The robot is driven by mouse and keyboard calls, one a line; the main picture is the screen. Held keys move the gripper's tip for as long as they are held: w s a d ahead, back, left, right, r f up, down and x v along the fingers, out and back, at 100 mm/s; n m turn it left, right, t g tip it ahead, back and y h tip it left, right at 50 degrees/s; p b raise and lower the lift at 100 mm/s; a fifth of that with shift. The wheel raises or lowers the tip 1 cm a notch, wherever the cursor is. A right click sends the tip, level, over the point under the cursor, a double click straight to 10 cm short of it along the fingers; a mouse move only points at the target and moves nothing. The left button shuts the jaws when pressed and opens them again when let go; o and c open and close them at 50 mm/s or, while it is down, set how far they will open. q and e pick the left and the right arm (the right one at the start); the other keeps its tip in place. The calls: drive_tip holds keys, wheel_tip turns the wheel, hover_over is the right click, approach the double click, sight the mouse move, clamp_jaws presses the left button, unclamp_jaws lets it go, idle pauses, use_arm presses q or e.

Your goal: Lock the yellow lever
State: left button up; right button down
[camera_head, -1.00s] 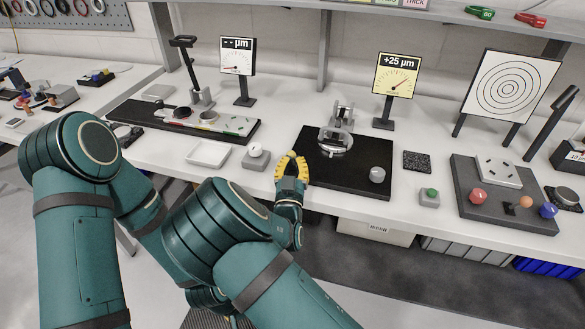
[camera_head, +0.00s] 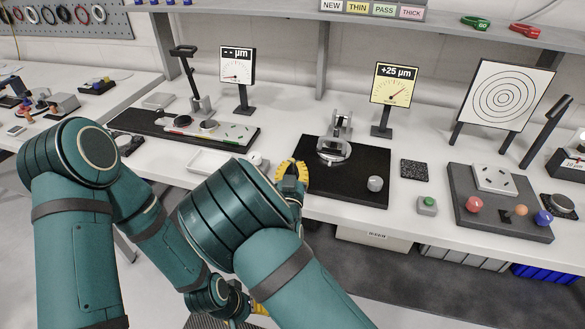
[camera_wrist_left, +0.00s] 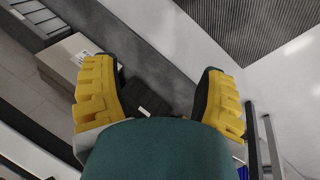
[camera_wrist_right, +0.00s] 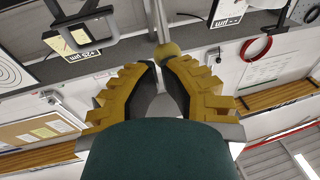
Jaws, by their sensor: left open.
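In the head view a dark fixture board (camera_head: 497,228) lies at the right end of the bench. It bears a white plate (camera_head: 494,180) and levers with a red ball (camera_head: 474,204), an orange ball (camera_head: 520,210) and a blue ball (camera_head: 544,217). I cannot make out a clearly yellow one. My left gripper (camera_head: 258,308) is low in front of the bench, partly hidden by my arm. In the left wrist view its fingers (camera_wrist_left: 160,95) are wide apart and empty. My right gripper (camera_head: 293,170) is above the bench's front edge.
A black mat (camera_head: 350,185) with a metal fixture (camera_head: 337,135) lies just right of my right gripper. A green button box (camera_head: 427,206) and dark textured square (camera_head: 414,170) stand between mat and board. A target panel (camera_head: 507,95) and +25 µm display (camera_head: 394,84) stand behind.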

drive_tip(key=shift+w+d+r+g+p, duration=0.25)
drive_tip(key=shift+w+r+g+p, duration=0.25)
drive_tip(key=shift+r+p, duration=0.15)
drive_tip(key=w+g+p, duration=0.1)
drive_tip(key=g+p, duration=0.1)
drive_tip(key=w+m+g+p, duration=0.1)
drive_tip(key=g+p, duration=0.1)
drive_tip(key=w+d+r+g+y+p, duration=0.1)
drive_tip(key=w+g+p, duration=0.1)
drive_tip(key=shift+d, duration=0.1)
drive_tip(key=shift+w+f, duration=0.15)
drive_tip(key=shift+w, duration=0.05)
drive_tip(key=shift+f, duration=0.15)
use_arm(q)
wheel_tip(320, 180, up, 8)
drive_tip(key=w, duration=0.1)
drive_tip(key=shift+w+a+t, duration=0.25)
drive_tip(key=shift+w+t, duration=0.05)
drive_tip(key=shift+w, duration=0.1)
drive_tip(key=shift+r+p, duration=0.55)
use_arm(e)
drive_tip(key=shift+r, duration=0.85)
